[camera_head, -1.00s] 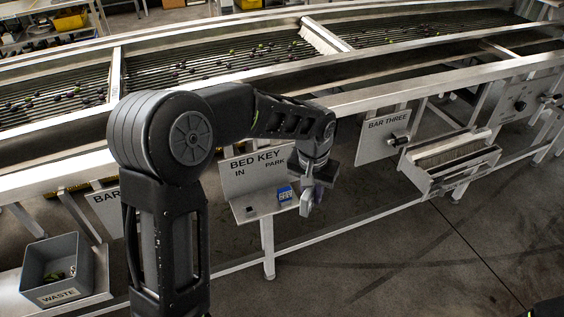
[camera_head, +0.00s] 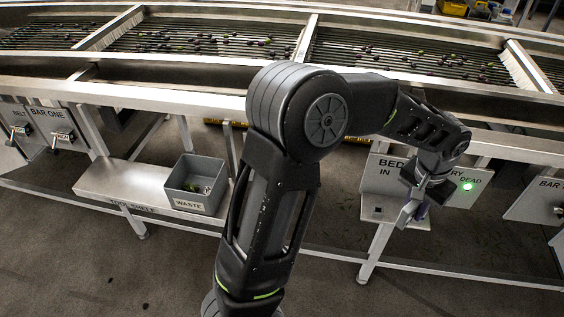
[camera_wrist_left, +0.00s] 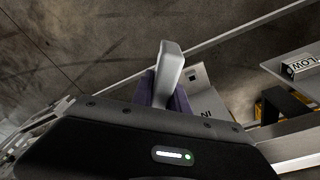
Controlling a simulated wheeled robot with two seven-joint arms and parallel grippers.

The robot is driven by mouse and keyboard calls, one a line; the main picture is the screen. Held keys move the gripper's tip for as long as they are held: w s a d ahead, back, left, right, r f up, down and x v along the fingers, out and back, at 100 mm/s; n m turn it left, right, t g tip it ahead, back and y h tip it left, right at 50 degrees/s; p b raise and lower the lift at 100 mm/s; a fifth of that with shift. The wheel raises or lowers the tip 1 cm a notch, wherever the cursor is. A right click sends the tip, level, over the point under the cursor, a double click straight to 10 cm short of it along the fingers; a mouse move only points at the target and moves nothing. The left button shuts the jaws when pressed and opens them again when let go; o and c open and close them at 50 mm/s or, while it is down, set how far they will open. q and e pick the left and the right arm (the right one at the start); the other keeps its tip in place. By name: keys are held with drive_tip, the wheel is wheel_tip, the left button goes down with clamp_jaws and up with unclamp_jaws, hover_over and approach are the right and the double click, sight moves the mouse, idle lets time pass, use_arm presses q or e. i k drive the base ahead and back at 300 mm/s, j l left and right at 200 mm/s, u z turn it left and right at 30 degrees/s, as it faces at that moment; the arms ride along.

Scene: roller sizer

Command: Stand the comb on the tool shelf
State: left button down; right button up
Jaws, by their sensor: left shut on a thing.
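My left gripper (camera_head: 412,200) is at the right of the head view, in front of the bed key panel. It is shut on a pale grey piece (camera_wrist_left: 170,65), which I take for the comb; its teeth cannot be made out. The piece sticks out past the purple parts at the jaws in the left wrist view, and it hangs clear in the air. The tool shelf (camera_head: 118,182) is a low steel ledge at the left of the head view, labelled on its front edge. Its left part is bare. The gripper is far to its right. My right gripper is not in view.
A grey waste bin (camera_head: 197,183) stands on the right end of the shelf. The roller bed (camera_head: 220,40) with scattered fruit runs behind. A steel rail (camera_head: 200,100) passes above the shelf. The bed key panel (camera_head: 465,185) shows a green light. Floor in front is open.

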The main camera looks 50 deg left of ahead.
sight(122, 181)
drive_tip(key=u, duration=1.3)
drive_tip(key=i+j, duration=0.1)
drive_tip(key=j, duration=0.3)
drive_tip(key=i+j, duration=0.1)
drive_tip(key=j, duration=0.3)
drive_tip(key=i+j, duration=0.1)
drive_tip(key=j, duration=0.35)
drive_tip(key=i+j, duration=0.1)
drive_tip(key=j, duration=0.3)
drive_tip(key=i+j, duration=0.1)
drive_tip(key=j, duration=0.3)
